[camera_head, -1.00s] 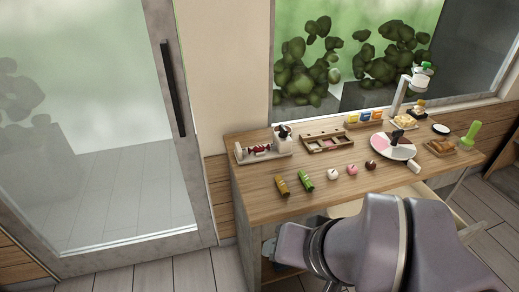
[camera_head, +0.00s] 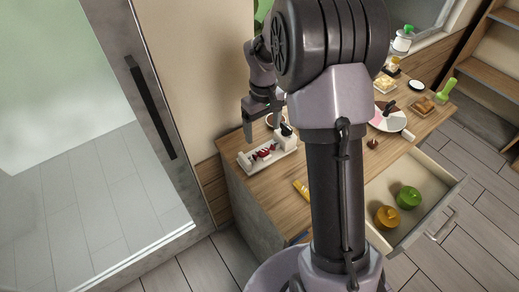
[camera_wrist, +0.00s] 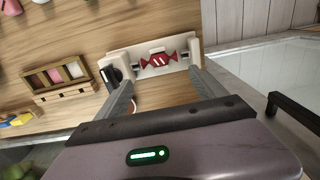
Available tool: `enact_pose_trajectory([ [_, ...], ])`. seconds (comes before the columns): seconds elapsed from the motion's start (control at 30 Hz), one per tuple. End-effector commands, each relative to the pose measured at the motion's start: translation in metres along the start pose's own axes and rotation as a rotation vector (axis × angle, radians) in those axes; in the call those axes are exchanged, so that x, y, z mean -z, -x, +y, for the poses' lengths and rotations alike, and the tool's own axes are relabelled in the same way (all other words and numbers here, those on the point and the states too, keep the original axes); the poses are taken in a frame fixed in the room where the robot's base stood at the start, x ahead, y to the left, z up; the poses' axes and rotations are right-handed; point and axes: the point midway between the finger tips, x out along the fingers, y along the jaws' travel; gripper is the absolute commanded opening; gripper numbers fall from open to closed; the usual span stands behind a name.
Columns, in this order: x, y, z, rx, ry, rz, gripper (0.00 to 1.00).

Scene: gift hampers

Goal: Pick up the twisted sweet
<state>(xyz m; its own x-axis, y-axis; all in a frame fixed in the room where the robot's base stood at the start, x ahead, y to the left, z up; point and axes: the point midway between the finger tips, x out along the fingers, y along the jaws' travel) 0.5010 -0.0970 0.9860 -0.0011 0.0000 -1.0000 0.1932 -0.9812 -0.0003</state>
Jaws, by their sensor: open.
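The twisted sweet is red with white stripes and twisted ends. In the wrist view the twisted sweet (camera_wrist: 157,60) lies across a cream stand (camera_wrist: 121,56), between and just beyond my fingertips. In the head view the sweet (camera_head: 265,152) is small, on the pale stand (camera_head: 249,164) at the table's left end. My gripper (camera_wrist: 164,78) is open and empty, its two fingers spread to either side of the stand. In the head view my gripper (camera_head: 262,125) points down above the stand, and my arm hides much of the table's middle.
A dark-topped item (camera_wrist: 111,75) stands at the stand's left end in the wrist view. A wooden palette tray (camera_wrist: 62,97) lies further left. An open drawer (camera_head: 451,187) holding green and orange round lidded items juts from the table front. A glass door (camera_head: 90,150) is at left.

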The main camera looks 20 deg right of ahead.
Motion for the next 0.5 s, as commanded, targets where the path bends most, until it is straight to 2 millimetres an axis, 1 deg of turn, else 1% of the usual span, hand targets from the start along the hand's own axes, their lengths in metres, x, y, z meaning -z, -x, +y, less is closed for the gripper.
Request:
enact_pose_trajectory([
  [0.03,0.0,-0.018,0.0,0.001,0.0,-0.002,0.8],
  [0.1,0.0,-0.03,-0.001,0.001,-0.001,-0.001,0.8],
  [0.27,-0.001,-0.043,0.0,0.0,-0.001,0.001,0.8],
  [0.33,-0.002,-0.052,0.0,0.001,-0.002,0.0,0.8],
  [0.5,-0.005,-0.087,0.001,0.001,-0.001,-0.001,0.8],
])
